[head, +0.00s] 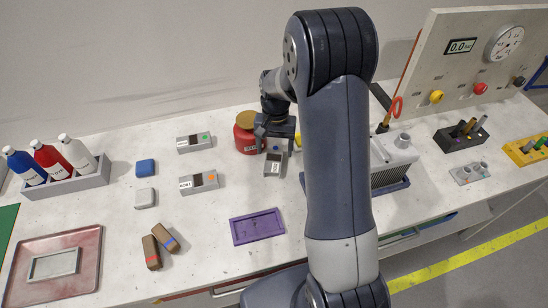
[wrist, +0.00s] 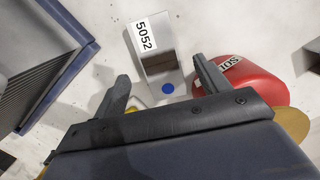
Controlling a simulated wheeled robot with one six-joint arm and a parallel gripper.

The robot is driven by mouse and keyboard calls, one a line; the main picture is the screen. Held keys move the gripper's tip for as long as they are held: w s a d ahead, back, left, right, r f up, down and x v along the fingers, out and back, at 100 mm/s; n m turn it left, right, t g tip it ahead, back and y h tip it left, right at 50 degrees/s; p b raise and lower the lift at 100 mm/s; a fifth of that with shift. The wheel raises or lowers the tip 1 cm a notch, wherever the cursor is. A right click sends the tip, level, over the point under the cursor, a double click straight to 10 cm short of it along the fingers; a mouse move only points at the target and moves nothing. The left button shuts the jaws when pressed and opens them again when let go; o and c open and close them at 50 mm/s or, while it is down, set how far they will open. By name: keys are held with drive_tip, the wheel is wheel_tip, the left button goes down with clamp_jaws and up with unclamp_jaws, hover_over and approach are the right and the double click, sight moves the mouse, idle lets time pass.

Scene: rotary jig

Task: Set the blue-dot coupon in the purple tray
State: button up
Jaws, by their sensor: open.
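The blue-dot coupon (wrist: 157,62) is a light grey block with a dark band, a "5052" label and a blue dot at the end nearest my gripper in the wrist view. In the head view the coupon (head: 274,165) lies on the bench, just below my gripper (head: 277,128). In the wrist view my gripper (wrist: 162,78) is open and empty, with one finger on each side of the coupon's dot end; contact is not visible. The purple tray (head: 236,236) lies empty on the bench, nearer the front edge than the coupon.
A red jar (head: 246,142) stands close beside the coupon; it also shows in the wrist view (wrist: 262,84). A finned grey unit (head: 392,160) stands to the right. Green-dot (head: 190,144) and orange-dot (head: 197,183) coupons lie left. Bench between coupon and tray is clear.

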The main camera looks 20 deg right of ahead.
sight(274, 158)
drive_tip(key=shift+s+a+f, duration=0.1)
drive_tip(key=shift+f, duration=0.65)
drive_tip(key=shift+s+a+f, duration=0.1)
drive_tip(key=shift+f, duration=0.65)
drive_tip(key=shift+c, duration=0.3)
drive_tip(key=c, duration=1.2)
